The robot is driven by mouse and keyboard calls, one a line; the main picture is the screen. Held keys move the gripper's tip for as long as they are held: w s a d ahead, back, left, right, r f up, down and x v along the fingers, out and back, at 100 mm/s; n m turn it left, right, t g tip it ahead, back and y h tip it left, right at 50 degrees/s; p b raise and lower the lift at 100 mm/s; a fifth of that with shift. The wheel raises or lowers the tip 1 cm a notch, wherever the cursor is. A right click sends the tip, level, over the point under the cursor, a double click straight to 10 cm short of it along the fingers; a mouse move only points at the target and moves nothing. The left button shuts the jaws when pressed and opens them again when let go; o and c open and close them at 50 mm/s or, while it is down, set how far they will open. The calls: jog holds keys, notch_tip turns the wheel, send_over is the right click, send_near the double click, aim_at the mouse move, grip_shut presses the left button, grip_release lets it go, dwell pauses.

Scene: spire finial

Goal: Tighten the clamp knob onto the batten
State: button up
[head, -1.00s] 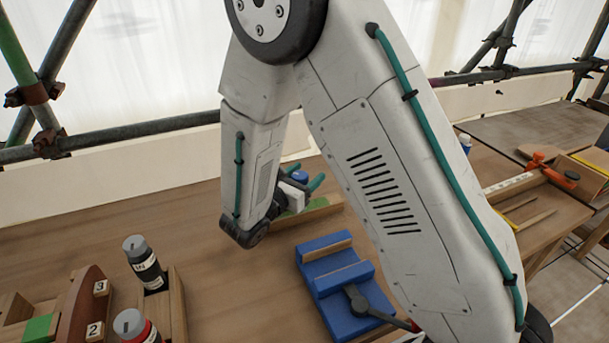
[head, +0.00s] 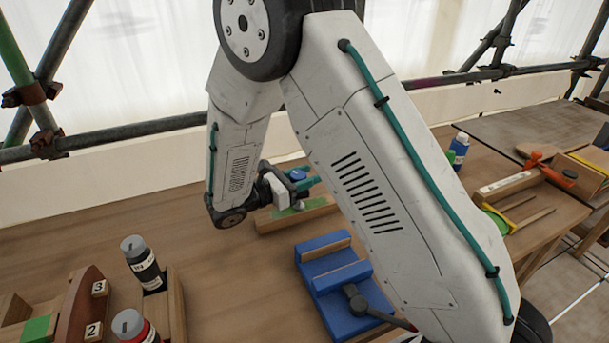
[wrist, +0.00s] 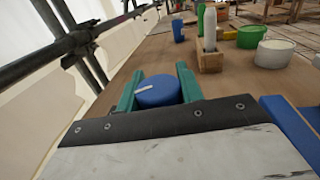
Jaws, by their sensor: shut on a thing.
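The blue clamp knob (wrist: 158,92) sits between the two teal fingers of my gripper (wrist: 159,88) in the wrist view. A short pale mark shows on its round top. My gripper is shut on it. In the head view the blue knob (head: 299,175) and my gripper (head: 304,177) are just above the wooden batten (head: 312,209), which has a green patch on its near part. A small pale piece shows under the knob. My wrist partly covers the batten, and I cannot tell how close the clamp is to it.
A blue vise (head: 332,275) stands in front on the bench. Bottles (head: 143,262) in a wooden holder and numbered blocks (head: 95,331) are at left. An orange clamp (head: 548,170) lies at right. A scaffold rail (head: 120,135) runs behind. Bare bench lies left of the batten.

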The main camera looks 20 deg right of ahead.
jog(key=shift+g, duration=0.3)
jog(key=o, duration=1)
jog(key=a, duration=0.5)
jog(key=s+a, duration=0.1)
jog(key=a, duration=0.2)
jog(key=shift+d, duration=0.1)
